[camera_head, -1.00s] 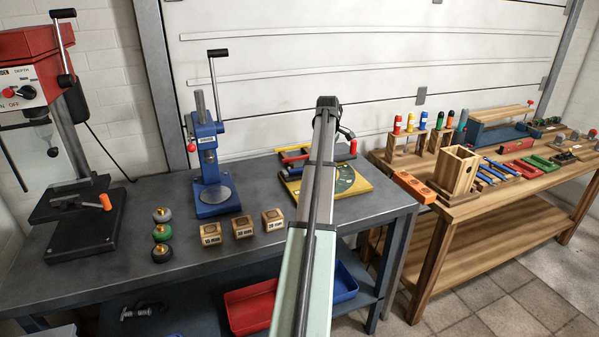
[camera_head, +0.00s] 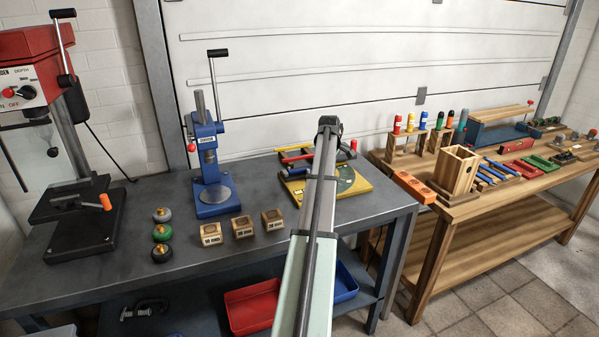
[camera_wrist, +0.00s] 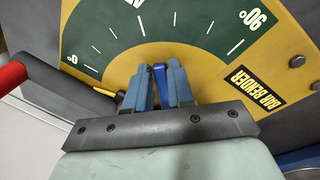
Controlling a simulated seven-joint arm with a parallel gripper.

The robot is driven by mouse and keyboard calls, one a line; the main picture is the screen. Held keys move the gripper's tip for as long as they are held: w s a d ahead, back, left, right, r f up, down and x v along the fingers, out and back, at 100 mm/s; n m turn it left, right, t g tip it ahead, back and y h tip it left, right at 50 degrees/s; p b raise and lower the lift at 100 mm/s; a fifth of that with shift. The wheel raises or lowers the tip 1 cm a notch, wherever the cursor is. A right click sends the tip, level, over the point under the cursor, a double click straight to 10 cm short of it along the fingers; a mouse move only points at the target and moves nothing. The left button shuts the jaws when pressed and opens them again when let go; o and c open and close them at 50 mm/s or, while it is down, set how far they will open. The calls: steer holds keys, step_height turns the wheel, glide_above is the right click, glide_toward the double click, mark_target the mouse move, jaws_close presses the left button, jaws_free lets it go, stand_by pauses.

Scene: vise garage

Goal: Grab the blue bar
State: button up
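The blue bar (camera_wrist: 160,80) shows in the wrist view as a short upright piece between the two blue-grey fingers of my gripper (camera_wrist: 161,88). The fingers stand apart on either side of it, and I cannot tell whether they touch it. Behind it lies the yellow bar bender (camera_wrist: 213,75) with a dark green angle scale. The bar bender (camera_head: 359,189) is also on the grey bench in the head view, where my arm hides part of it, the fingers and the bar.
The red-gripped lever (camera_wrist: 45,85) lies close left of my fingers. On the grey bench (camera_head: 140,215) stand a blue press (camera_head: 209,165), several wooden blocks (camera_head: 242,227) and a drill press (camera_head: 75,205). A wooden workbench (camera_head: 500,190) with tools is on the right.

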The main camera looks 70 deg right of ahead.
steer(key=shift+c, duration=0.3)
jaws_close()
